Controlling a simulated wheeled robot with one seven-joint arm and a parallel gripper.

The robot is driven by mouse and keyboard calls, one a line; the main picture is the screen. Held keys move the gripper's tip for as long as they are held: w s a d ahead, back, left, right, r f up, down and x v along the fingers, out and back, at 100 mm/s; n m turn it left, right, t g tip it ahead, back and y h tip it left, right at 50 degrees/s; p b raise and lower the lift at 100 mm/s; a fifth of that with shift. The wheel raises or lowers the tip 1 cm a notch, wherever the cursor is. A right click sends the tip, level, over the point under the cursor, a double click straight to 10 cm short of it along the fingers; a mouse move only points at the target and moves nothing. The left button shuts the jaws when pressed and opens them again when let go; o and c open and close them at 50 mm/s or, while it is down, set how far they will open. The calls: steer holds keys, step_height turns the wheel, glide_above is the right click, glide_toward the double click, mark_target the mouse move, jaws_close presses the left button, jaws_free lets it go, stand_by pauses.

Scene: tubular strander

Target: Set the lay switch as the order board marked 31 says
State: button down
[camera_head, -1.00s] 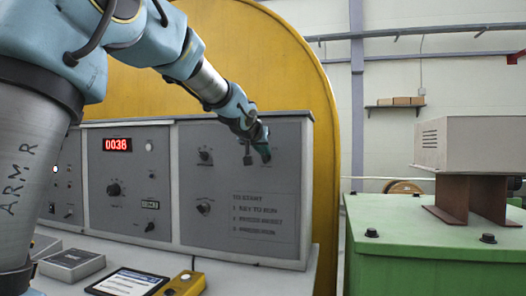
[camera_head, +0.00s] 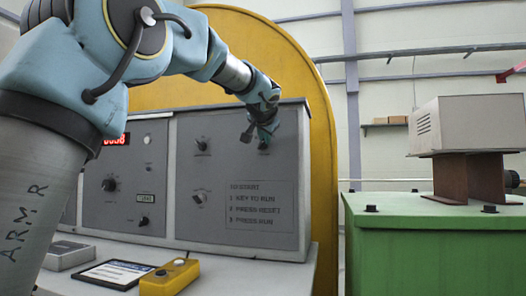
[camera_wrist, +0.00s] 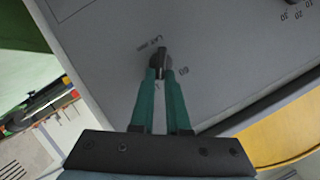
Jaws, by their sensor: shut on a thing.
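The lay switch (camera_wrist: 161,55) is a dark knob on the grey panel, with lettering like "LAY mm" beside it and a "60" mark to its right in the wrist view. My gripper (camera_wrist: 161,73) has its two green fingertips closed on the knob's sides. In the head view my gripper (camera_head: 264,134) reaches the upper right of the panel, and the switch (camera_head: 264,146) shows only partly below the fingers. The knob's exact pointing is hard to tell. I cannot make out an order board marked 31.
The grey console (camera_head: 240,230) carries other knobs, a red display partly behind my arm and a printed start list. A tablet (camera_head: 120,273) and a yellow control box (camera_head: 170,278) lie on the desk. A green machine base (camera_head: 430,240) stands right.

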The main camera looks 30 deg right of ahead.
steer(key=shift+s+d+f+m+t+b, duration=0.15)
steer(key=shift+m+t+b, duration=0.1)
steer(key=shift+m+b, duration=0.25)
steer(key=shift+w+f+m+t+b, duration=0.1)
steer(key=shift+m+t+b, duration=0.2)
steer(key=shift+b, duration=0.25)
steer(key=shift+s+y, duration=0.1)
steer(key=shift+y, duration=0.2)
steer(key=c, duration=0.9)
jaws_free()
steer(key=shift+r, duration=0.1)
steer(key=b+v, duration=0.2)
steer(key=v, duration=0.8)
steer(key=shift+s+a, duration=0.2)
steer(key=shift+s, duration=0.1)
